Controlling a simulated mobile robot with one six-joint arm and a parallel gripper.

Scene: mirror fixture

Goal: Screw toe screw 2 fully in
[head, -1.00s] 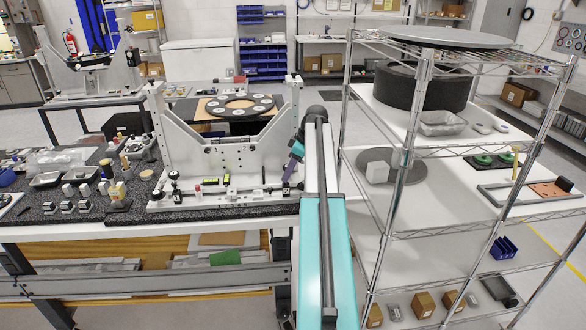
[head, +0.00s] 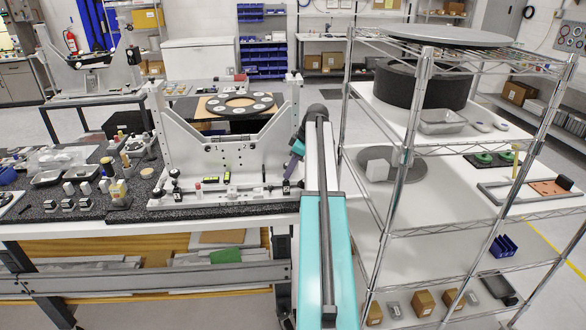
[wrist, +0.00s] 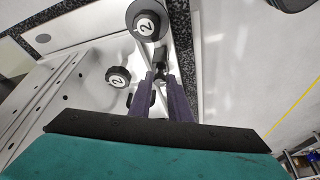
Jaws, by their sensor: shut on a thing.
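The white mirror fixture (head: 215,150) stands on the dark bench top, with small knobs and clamps along its base. In the wrist view, two black knobs with white "2" labels show, an upper one (wrist: 146,24) and a left one (wrist: 118,77). My gripper (wrist: 160,82) has its purple fingers closed on a small dark screw part, which I take to be toe screw 2 (wrist: 160,54). The fingers hide much of it, so its depth cannot be told. In the head view, my gripper (head: 292,168) is at the fixture's right end, seen partly behind my arm.
A wire shelf rack (head: 405,150) stands close to the right of my arm. Small parts and trays (head: 75,180) crowd the bench left of the fixture. A ring-shaped disc (head: 240,106) shows behind the fixture's raised side plates.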

